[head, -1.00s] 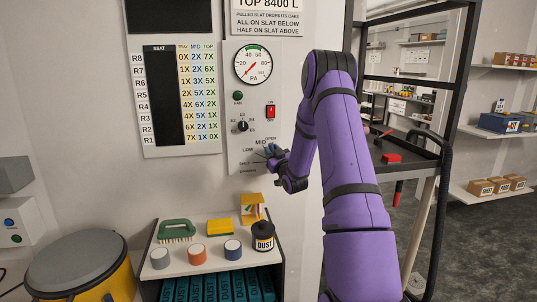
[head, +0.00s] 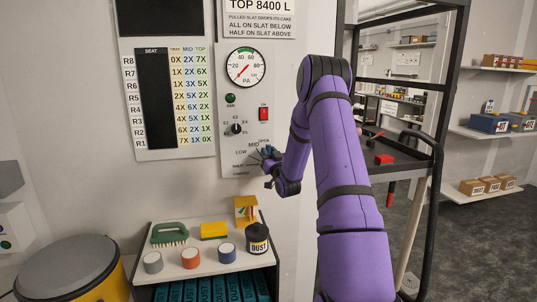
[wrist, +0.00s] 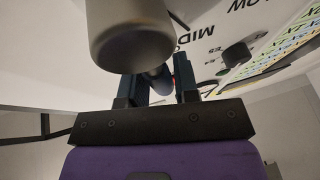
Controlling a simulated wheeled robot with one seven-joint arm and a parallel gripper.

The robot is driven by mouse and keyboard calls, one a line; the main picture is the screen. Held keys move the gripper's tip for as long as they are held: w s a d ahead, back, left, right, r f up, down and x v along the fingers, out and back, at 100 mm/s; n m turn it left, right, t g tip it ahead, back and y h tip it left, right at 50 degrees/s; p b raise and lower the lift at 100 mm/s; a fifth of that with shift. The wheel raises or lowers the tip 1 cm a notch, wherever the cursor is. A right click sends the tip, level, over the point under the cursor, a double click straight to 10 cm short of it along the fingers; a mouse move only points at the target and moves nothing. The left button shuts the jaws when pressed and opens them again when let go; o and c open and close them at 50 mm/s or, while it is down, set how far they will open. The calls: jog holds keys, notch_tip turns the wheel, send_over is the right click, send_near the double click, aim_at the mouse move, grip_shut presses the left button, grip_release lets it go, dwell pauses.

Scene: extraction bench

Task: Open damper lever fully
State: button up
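The damper lever is on the grey wall panel (head: 243,100), by a dial printed LOW, MID and OPEN. My gripper (head: 267,153) is at this dial, just below the OPEN mark, and hides most of the lever in the head view. In the wrist view a large grey rounded cylinder, seemingly the lever's knob (wrist: 128,35), stands close in front of my gripper (wrist: 160,88). The two dark fingers are apart, with a grey part between them. Whether they touch it is hard to tell. The lever's exact angle is hidden.
A pressure gauge (head: 245,67), a red switch (head: 264,114) and a black selector knob (head: 236,129) sit above the dial. Below, a small shelf (head: 205,270) holds a green brush (head: 169,234), a dust jar (head: 257,239) and coloured pucks. A black-framed cart (head: 410,165) stands right.

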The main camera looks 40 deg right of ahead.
jog(key=o, duration=0.4)
jog(key=shift+s+f, duration=0.1)
jog(key=v, duration=1)
jog(key=shift+s, duration=0.3)
jog(key=shift+f, duration=0.15)
